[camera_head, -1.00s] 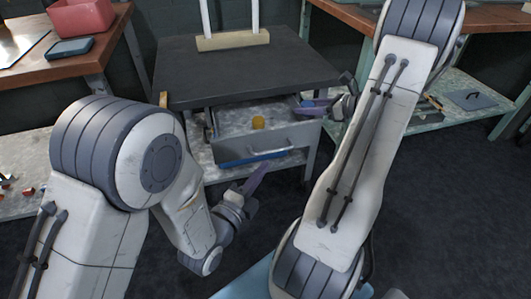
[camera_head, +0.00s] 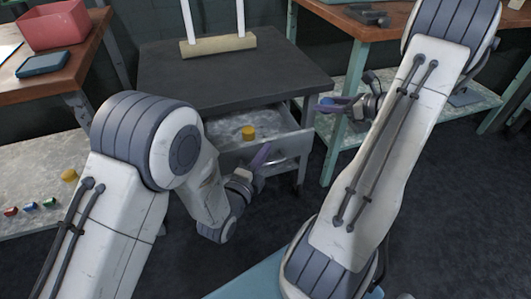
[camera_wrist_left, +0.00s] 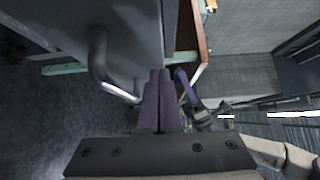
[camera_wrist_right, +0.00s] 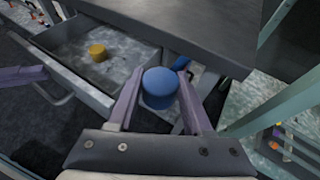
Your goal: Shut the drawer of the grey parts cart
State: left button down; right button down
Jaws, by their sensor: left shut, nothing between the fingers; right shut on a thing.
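The grey parts cart (camera_head: 225,78) stands ahead with its drawer (camera_head: 290,147) pulled out. A yellow cylinder (camera_head: 248,133) sits inside; it also shows in the right wrist view (camera_wrist_right: 97,53). My left gripper (camera_head: 266,150) is shut and empty in front of the drawer front. In the left wrist view its closed fingers (camera_wrist_left: 160,78) are just right of the bar handle (camera_wrist_left: 102,68), and I cannot tell whether they touch the front. My right gripper (camera_head: 322,104) is shut on a blue cylinder (camera_wrist_right: 159,87), held beside the cart's right side, clear of the drawer.
A white-post stand (camera_head: 218,45) is on the cart top. A wooden bench with a red bin (camera_head: 52,25) is at the left, another bench (camera_head: 345,18) at the right. Low shelves flank the cart. Dark floor lies open at the lower right.

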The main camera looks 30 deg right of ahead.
aim_at(251, 133)
jog(key=shift+d, duration=0.1)
